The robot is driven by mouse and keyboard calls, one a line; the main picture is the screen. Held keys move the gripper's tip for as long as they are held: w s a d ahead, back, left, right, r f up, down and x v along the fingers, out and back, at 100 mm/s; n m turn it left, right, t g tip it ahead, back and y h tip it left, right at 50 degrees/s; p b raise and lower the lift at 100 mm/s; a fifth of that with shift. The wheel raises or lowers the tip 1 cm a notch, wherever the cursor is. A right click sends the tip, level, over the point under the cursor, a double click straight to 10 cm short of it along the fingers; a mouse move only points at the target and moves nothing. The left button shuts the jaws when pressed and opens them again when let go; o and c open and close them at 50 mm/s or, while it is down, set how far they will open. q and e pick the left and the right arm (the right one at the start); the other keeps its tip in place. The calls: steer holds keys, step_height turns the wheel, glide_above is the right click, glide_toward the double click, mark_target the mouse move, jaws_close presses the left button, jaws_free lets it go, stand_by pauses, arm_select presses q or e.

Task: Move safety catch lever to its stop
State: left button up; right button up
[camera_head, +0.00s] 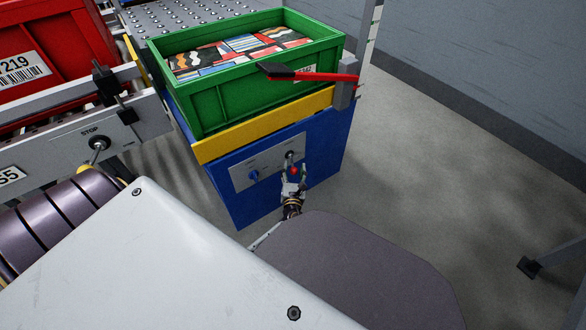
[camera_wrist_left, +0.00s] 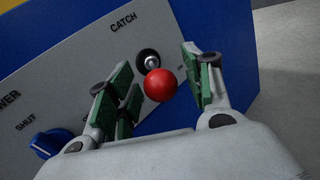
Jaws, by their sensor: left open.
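The safety catch lever is a short stub with a red ball knob (camera_wrist_left: 160,85), set in a dark round mount under the word CATCH on a grey panel (camera_wrist_left: 60,75). In the head view the red knob (camera_head: 294,170) shows at the right part of the panel on the blue cabinet. My left gripper (camera_head: 294,176) is at the panel, around the knob. In the left wrist view its green-padded fingers (camera_wrist_left: 160,90) are open, one on each side of the knob, with gaps visible. My right gripper is not in view.
A blue rotary knob (camera_wrist_left: 48,145) marked SHUT sits left of the lever. A green crate (camera_head: 220,100) of packed goods stands above, with a red-handled bar (camera_head: 310,76) across its front corner. A STOP lever (camera_head: 98,147) is at left.

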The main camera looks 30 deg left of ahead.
arm_select(q)
steer(key=shift+c, duration=0.2)
steer(key=c, duration=1)
